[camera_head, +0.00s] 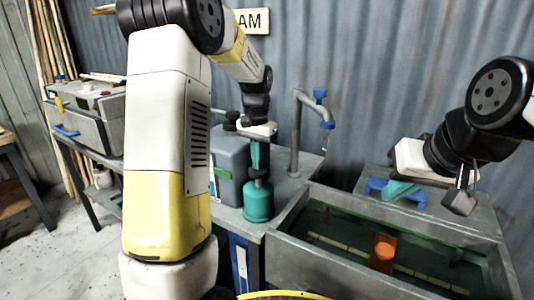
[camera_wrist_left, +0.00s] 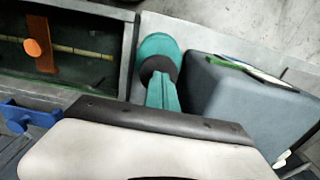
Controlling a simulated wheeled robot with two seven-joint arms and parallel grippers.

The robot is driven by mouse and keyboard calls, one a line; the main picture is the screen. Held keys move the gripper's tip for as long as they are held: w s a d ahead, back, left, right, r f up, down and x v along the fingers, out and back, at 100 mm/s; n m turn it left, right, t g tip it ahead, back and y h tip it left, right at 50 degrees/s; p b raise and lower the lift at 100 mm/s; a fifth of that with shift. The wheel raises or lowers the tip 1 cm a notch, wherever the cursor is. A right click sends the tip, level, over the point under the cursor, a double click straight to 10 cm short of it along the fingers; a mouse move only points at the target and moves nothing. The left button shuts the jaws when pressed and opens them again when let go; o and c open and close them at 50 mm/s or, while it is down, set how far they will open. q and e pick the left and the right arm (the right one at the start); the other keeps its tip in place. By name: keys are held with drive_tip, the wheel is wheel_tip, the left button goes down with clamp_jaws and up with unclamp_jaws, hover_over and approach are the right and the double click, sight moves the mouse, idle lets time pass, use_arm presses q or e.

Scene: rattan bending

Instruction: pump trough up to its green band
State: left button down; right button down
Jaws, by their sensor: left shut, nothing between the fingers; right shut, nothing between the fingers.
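The trough (camera_head: 375,226) is a grey open tank at the lower right, with dark greenish liquid, an orange piece (camera_head: 382,254) and a thin yellowish rod (camera_head: 345,246) inside. I cannot make out its green band clearly. A teal pump (camera_head: 258,203) with a dark round top stands beside the trough's left end. My left gripper (camera_head: 258,172) is shut and empty, its teal fingers pointing down at the pump's top; I cannot tell whether they touch. The left wrist view shows the dark top (camera_wrist_left: 160,68) at the fingertips. My right gripper (camera_head: 393,192) is shut and empty behind the trough.
A blue bracket-like piece (camera_head: 412,198) sits by the right gripper. A grey-blue box (camera_head: 229,160) stands close beside the pump, and a tap pipe (camera_head: 297,130) rises behind it. A grey machine (camera_head: 93,115) is on the left bench. Corrugated wall closes the back.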

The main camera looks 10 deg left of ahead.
use_arm(q)
wheel_tip(320, 180, down, 3)
drive_tip(key=shift+f, duration=0.1)
drive_tip(key=shift+s+f, duration=0.15)
drive_tip(key=shift+f, duration=0.1)
wheel_tip(320, 180, up, 14)
drive_tip(key=shift+r, duration=0.25)
use_arm(e)
drive_tip(key=shift+w, duration=0.35)
idle(1.4)
